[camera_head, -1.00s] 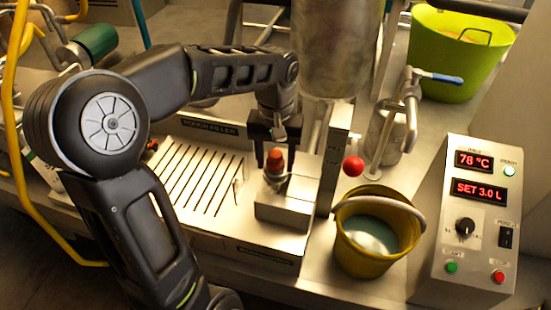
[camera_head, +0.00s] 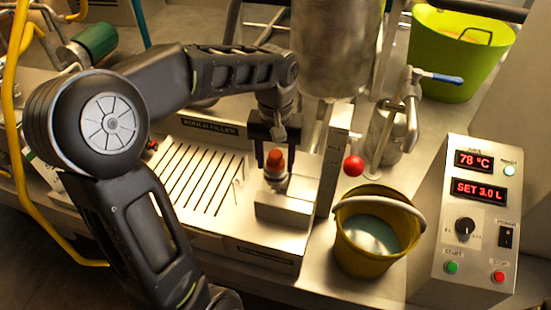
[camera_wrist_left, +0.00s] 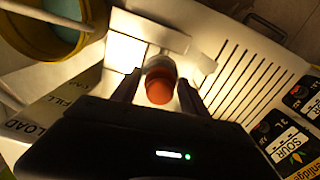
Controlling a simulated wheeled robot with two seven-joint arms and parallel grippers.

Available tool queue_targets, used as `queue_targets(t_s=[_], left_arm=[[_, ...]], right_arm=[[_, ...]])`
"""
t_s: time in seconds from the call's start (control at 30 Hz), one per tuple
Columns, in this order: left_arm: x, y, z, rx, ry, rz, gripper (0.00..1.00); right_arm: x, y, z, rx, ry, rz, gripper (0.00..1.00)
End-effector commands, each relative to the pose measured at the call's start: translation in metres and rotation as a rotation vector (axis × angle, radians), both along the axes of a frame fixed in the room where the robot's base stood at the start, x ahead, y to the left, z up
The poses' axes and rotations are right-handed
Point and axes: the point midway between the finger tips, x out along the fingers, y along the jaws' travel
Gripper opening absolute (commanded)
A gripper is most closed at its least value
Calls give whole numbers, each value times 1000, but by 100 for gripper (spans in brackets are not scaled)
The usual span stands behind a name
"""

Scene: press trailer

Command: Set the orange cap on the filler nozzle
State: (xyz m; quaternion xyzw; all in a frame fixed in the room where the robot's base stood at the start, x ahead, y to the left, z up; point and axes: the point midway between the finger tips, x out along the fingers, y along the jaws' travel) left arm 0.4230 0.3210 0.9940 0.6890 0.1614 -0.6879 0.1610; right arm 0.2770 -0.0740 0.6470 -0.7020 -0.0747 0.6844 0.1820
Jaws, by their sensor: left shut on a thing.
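The orange cap (camera_head: 275,160) is upright between the two fingers of my left gripper (camera_head: 275,152), which is shut on it. In the left wrist view the cap (camera_wrist_left: 160,86) also shows between the fingertips of the gripper (camera_wrist_left: 158,92). Whether the cap touches or sits fully on the nozzle, I cannot tell. My right gripper is not in view.
A slotted drip tray (camera_head: 196,180) lies left of the block. A red ball knob (camera_head: 353,166) and a yellow bucket (camera_head: 362,262) of liquid stand to the right. A steel cylinder (camera_head: 335,50) hangs behind. A control box (camera_head: 468,225) is at far right.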

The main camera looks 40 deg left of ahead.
Motion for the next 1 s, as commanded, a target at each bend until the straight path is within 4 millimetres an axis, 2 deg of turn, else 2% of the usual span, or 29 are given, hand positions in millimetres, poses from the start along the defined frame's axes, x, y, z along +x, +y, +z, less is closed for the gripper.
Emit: queue_targets(t_s=[0.7, 0.73, 0.83, 1.0], left_arm=[[0, 0, -13, 0, 0, 0, 6], [0, 0, -12, 0, 0, 0, 53], [0, 0, -12, 0, 0, 0, 61], [0, 0, -12, 0, 0, 0, 61]], right_arm=[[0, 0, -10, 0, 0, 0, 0], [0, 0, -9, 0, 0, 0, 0], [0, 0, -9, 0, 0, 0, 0], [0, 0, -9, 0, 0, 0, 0]])
